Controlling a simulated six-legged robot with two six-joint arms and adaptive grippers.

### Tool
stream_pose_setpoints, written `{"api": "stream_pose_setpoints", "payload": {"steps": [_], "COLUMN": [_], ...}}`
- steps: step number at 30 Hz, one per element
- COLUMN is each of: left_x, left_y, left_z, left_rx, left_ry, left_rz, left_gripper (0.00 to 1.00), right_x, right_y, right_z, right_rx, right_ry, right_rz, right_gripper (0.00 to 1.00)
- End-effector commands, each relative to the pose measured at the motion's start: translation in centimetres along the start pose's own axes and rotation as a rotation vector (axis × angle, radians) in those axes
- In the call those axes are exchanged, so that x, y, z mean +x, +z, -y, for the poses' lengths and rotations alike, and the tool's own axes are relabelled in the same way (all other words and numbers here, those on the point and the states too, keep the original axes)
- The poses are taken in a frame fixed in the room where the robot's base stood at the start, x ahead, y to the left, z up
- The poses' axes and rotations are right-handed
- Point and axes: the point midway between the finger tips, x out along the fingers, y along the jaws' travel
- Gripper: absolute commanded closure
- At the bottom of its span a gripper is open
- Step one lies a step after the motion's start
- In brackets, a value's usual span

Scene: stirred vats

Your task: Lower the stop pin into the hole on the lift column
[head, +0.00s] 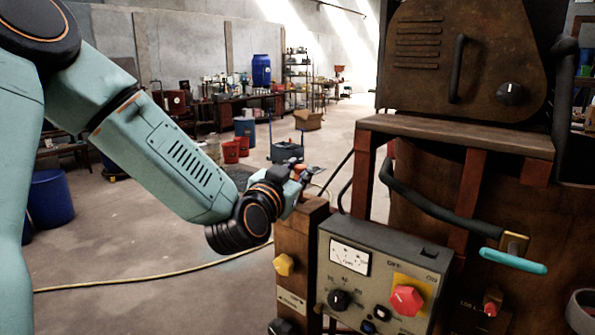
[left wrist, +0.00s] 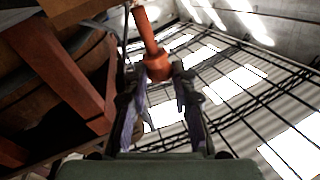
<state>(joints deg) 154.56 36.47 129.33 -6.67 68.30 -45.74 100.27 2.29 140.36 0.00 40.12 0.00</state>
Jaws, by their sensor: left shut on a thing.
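My left gripper (head: 302,174) is at the top of a brown upright post (head: 296,250), which looks like the lift column. In the left wrist view my left gripper (left wrist: 160,90) has its two fingers shut on the red-orange stop pin (left wrist: 149,35), around its thicker end. The pin's thinner shaft points away from the fingers, towards the top of that view. In the head view only a small bit of red shows at the fingers. The hole does not show, and I cannot tell whether the pin touches the column. My right gripper is not in view.
A grey control box (head: 385,275) with a gauge and a red knob (head: 406,300) stands right of the post. A turquoise-handled lever (head: 514,261) sticks out further right. A yellow knob (head: 284,265) is on the post. A yellow cable (head: 150,275) crosses the open floor at left.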

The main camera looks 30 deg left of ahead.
Motion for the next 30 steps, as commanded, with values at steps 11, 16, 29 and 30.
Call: {"api": "stream_pose_setpoints", "payload": {"steps": [11, 16, 29, 30], "left_x": [0.0, 0.0, 0.0, 0.0], "left_y": [0.4, 0.7, 1.2, 1.2], "left_z": [-0.1, -0.2, -0.3, -0.3], "left_rx": [0.000, 0.000, 0.000, 0.000], "left_ry": [0.000, 0.000, 0.000, 0.000], "left_rz": [0.000, -0.001, 0.000, 0.000], "left_gripper": [0.96, 0.96, 0.70, 0.66], "right_x": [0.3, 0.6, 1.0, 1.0], "right_y": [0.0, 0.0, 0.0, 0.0], "right_z": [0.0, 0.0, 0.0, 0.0], "right_rx": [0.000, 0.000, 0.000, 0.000], "right_ry": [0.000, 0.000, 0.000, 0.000], "right_rz": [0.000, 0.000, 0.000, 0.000], "right_gripper": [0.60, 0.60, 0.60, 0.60]}}
